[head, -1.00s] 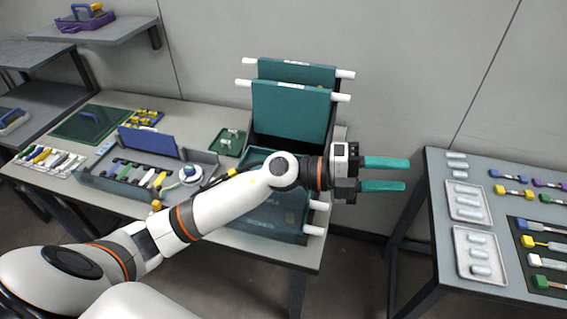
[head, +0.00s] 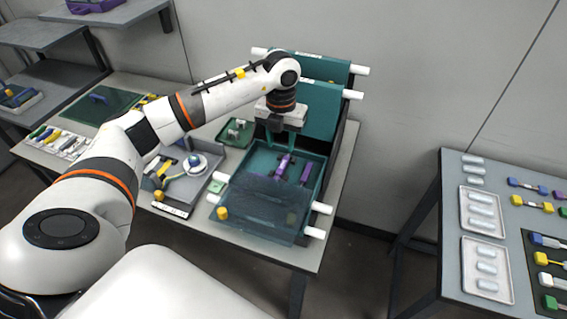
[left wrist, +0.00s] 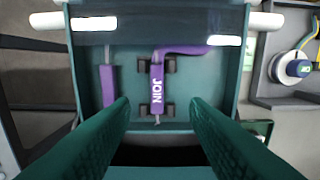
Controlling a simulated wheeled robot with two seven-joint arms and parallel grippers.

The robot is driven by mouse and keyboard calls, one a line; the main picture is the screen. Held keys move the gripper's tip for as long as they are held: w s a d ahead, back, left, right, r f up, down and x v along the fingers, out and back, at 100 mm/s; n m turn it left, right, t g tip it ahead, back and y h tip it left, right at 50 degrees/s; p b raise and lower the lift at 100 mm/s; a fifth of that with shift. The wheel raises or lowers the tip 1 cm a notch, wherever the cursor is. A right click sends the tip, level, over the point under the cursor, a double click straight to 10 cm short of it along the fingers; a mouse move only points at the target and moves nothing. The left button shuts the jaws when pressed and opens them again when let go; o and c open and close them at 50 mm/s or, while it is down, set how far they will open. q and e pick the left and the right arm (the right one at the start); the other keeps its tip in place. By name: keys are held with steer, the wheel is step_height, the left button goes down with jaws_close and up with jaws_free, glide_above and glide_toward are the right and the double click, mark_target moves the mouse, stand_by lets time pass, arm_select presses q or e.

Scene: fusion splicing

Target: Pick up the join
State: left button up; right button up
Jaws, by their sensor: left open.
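The join (left wrist: 156,84) is a purple block lettered JOIN in the left wrist view. It sits across two dark supports inside a teal tray (left wrist: 86,75), with a purple lead bending off to the right at its far end. In the head view the join (head: 283,166) shows in the open tray (head: 322,170), below my left gripper. My left gripper (head: 279,138) points down over the rear of the tray. It is open and empty, and in the left wrist view its teal fingers (left wrist: 160,125) stand on either side of the join's near end, apart from it. My right gripper is not in view.
Another purple piece (left wrist: 108,84) lies left of the join in the tray. A translucent cover (head: 262,208) spans the tray's front. Upright teal trays (head: 325,105) stand behind. A grey workstation with a white reel (head: 195,164) is at left; a separate table (head: 455,225) is at right.

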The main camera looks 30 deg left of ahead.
mark_target(281, 167)
arm_select(q)
step_height(281, 167, down, 3)
steer(key=shift+r+p, duration=0.1)
steer(key=shift+p, duration=0.2)
steer(key=shift+s+d+f, duration=0.1)
steer(key=shift+f, duration=0.15)
steer(key=f, duration=0.1)
steer(key=f+p, duration=0.2)
steer(key=shift+s+d+f, duration=0.15)
steer(key=shift+s+f, duration=0.15)
steer(key=shift+f, duration=0.55)
jaws_close()
